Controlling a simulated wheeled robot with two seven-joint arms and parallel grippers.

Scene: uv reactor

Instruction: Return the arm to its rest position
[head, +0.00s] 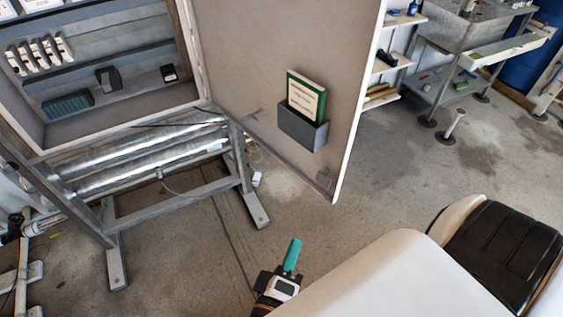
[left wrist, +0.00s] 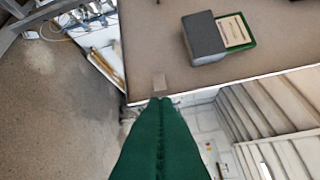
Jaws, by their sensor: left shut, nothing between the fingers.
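My left gripper (head: 292,256) shows at the bottom middle of the head view, with teal fingers pointing up and closed together. Nothing is between them. In the left wrist view the green fingers (left wrist: 160,140) fill the lower middle and meet along a seam. The gripper is in the air, in front of the open cabinet door and apart from it. My right gripper is in neither view.
An open cabinet (head: 110,130) on a metal frame stands at the left. Its door (head: 270,50) swings out, bearing a grey pocket (head: 303,130) with a green book (head: 307,97). Shelves and a sink bench (head: 455,32) stand at the back right. Floor between is clear.

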